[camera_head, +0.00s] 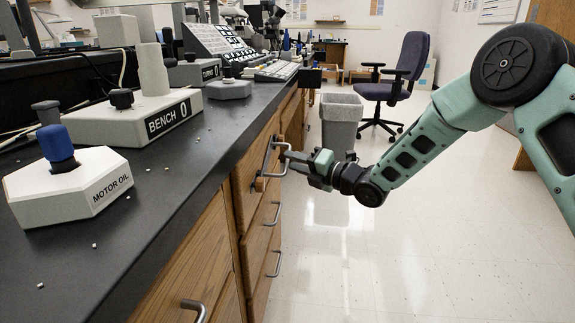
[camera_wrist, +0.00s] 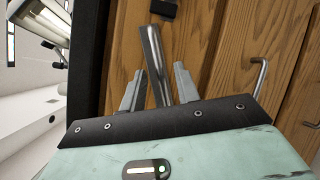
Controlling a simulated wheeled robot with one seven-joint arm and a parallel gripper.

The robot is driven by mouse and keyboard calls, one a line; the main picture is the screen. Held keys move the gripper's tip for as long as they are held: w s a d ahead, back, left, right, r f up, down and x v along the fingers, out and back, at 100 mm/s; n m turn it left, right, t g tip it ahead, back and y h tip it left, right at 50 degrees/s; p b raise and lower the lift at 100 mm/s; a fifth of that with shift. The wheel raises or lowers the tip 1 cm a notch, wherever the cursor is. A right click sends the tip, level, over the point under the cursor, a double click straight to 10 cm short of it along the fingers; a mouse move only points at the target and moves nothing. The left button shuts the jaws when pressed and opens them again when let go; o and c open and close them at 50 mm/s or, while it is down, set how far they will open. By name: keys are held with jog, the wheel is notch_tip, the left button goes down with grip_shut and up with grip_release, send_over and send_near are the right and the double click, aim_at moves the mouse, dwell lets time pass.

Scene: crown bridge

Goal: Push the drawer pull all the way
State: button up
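The drawer pull (camera_head: 270,158) is a grey metal bar handle on a wooden drawer front under the black counter. In the wrist view the pull (camera_wrist: 156,68) runs as a long bar between my two fingers. My gripper (camera_head: 285,160) is at the pull, reaching in from the right. In the wrist view my gripper (camera_wrist: 158,88) has its fingers apart, one on each side of the bar, with a visible gap at the right finger. Contact with the left finger is unclear. How far the drawer stands out is hard to tell.
More drawer pulls (camera_head: 273,213) sit below and nearer on the wooden cabinet. The black counter (camera_head: 166,205) holds a motor oil block (camera_head: 80,190) and a bench block (camera_head: 150,125). A grey bin (camera_head: 341,120) and an office chair (camera_head: 400,75) stand beyond. The floor at right is clear.

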jog(key=shift+x, duration=1.45)
grip_shut()
jog(key=shift+r+m+h+p, duration=0.3)
jog(key=shift+m+p, duration=0.3)
jog(key=shift+p, duration=0.3)
jog(key=shift+m+g+p, duration=0.4)
jog(key=shift+p, duration=0.2)
jog(key=shift+f+m+g+h+p, duration=0.3)
jog(key=shift+m+g+p, duration=0.1)
jog(key=shift+m+p, duration=0.45)
grip_release()
